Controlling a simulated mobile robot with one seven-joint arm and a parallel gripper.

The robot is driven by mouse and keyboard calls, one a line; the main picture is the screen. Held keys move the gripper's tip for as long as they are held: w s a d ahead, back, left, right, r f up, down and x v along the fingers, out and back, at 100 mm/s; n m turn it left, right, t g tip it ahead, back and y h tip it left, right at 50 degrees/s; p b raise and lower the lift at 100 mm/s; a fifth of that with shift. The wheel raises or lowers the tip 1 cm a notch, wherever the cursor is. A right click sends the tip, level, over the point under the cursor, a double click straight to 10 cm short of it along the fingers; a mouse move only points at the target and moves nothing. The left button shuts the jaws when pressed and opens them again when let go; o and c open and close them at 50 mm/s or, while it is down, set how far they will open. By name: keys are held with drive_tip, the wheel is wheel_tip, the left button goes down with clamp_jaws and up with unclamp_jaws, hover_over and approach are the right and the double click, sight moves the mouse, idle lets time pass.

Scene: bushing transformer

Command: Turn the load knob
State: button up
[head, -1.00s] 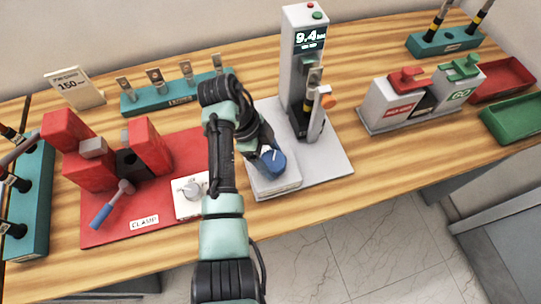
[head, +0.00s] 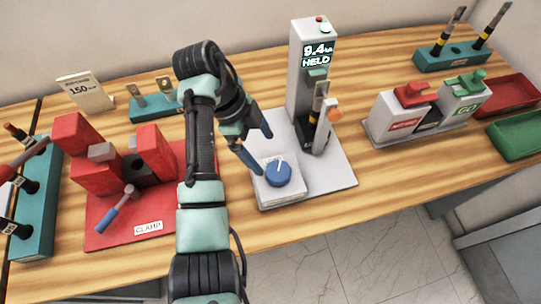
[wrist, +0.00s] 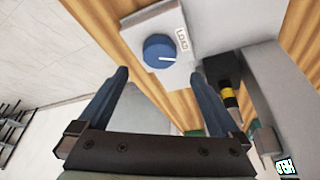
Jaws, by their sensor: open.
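The load knob (head: 278,172) is a blue dial with a white pointer line on a white box at the front of the grey test stand (head: 327,172). In the head view its pointer aims up, tilted very slightly. In the wrist view the knob (wrist: 160,53) sits beyond my fingertips, beside a LOAD label. My gripper (head: 262,152) is open and empty, above and to the left of the knob, apart from it. The stand's display (head: 316,55) reads 9.4 and HELD. A yellow-and-black banded bushing (head: 319,103) stands in the stand.
A red clamp base (head: 110,232) lies left of my arm. Red and green button boxes (head: 400,112) stand right of the stand, with red (head: 510,88) and green trays (head: 520,135) at far right. Teal racks stand at the back and far left. Bare table lies between stand and boxes.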

drive_tip(key=p+v, duration=0.1)
drive_tip(key=v, duration=0.3)
idle(0.5)
drive_tip(key=w+d+r+n+t, duration=0.2)
drive_tip(key=w+r+n+t, duration=0.15)
drive_tip(key=r, duration=0.45)
drive_tip(key=w+d+r+n+t+y, duration=0.1)
drive_tip(key=w+d+r+n+t, duration=0.15)
drive_tip(key=w+r+t, duration=0.35)
drive_tip(key=w+d+r+n+t, duration=0.2)
drive_tip(key=w+r+t, duration=0.15)
drive_tip(key=r, duration=0.55)
drive_tip(key=s+r+n+t+y, duration=0.1)
drive_tip(key=s+r+n+t, duration=0.25)
drive_tip(key=r, duration=0.55)
drive_tip(key=s+r+n+t, duration=0.25)
drive_tip(key=r+t, duration=0.25)
drive_tip(key=r, duration=0.4)
drive_tip(key=s+a+r+n+t+y, duration=0.1)
drive_tip(key=s+r+n+t, duration=0.5)
drive_tip(key=s+r, duration=0.7)
drive_tip(key=shift+s+t+y, duration=0.35)
drive_tip(key=shift+s+y, duration=0.35)
drive_tip(key=shift+s, duration=0.5)
